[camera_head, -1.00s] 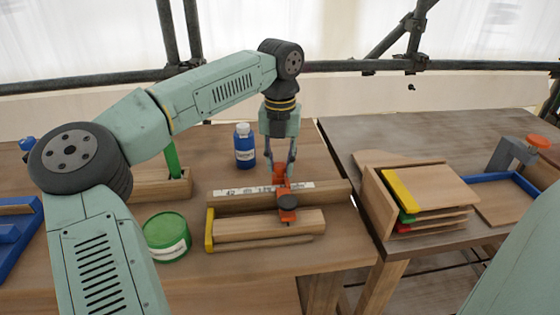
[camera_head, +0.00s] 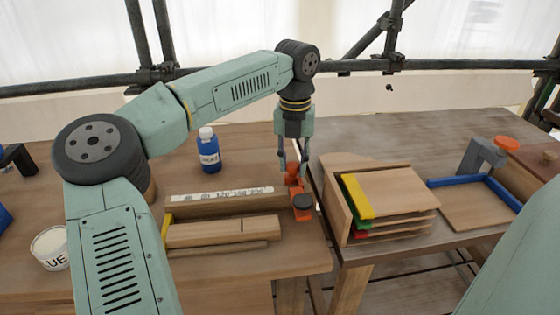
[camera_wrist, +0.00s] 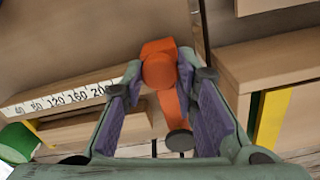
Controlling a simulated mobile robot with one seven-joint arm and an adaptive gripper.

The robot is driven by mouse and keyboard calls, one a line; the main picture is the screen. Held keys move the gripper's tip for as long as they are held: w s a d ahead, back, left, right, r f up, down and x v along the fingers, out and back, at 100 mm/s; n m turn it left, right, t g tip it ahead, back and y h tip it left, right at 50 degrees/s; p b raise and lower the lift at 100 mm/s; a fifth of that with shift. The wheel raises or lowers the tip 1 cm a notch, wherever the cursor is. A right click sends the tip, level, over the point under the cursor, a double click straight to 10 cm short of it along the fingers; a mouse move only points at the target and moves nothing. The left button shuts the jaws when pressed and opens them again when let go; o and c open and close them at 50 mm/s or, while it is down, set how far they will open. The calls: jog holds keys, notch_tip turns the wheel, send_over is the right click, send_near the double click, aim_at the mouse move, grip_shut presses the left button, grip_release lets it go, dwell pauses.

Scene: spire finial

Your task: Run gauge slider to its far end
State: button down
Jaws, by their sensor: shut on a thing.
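The gauge is a wooden rail (camera_head: 215,205) with a white number scale (camera_head: 222,194) on the left workbench. Its orange slider (camera_head: 296,190), with a dark round knob (camera_head: 304,201) at the front, stands at the right end of the rail, near the bench's right edge. My gripper (camera_head: 292,166) comes down from above and is shut on the upper part of the slider. In the wrist view the orange slider (camera_wrist: 159,71) is between the two fingers, and the scale (camera_wrist: 62,96) runs off to the left.
A wooden piece (camera_head: 222,231) lies along the front of the rail. A blue bottle (camera_head: 208,150) stands behind it. On the right table, a wooden rack (camera_head: 338,205) holds several boards close to my gripper; a blue-edged tray (camera_head: 475,205) lies farther right.

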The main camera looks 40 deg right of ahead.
jog(key=shift+d+r, duration=0.1)
jog(key=shift+d, duration=0.05)
jog(key=c, duration=1.3)
grip_release()
jog(key=shift+s+d, duration=0.1)
notch_tip(320, 180, up, 12)
jog(key=shift+f, duration=0.1)
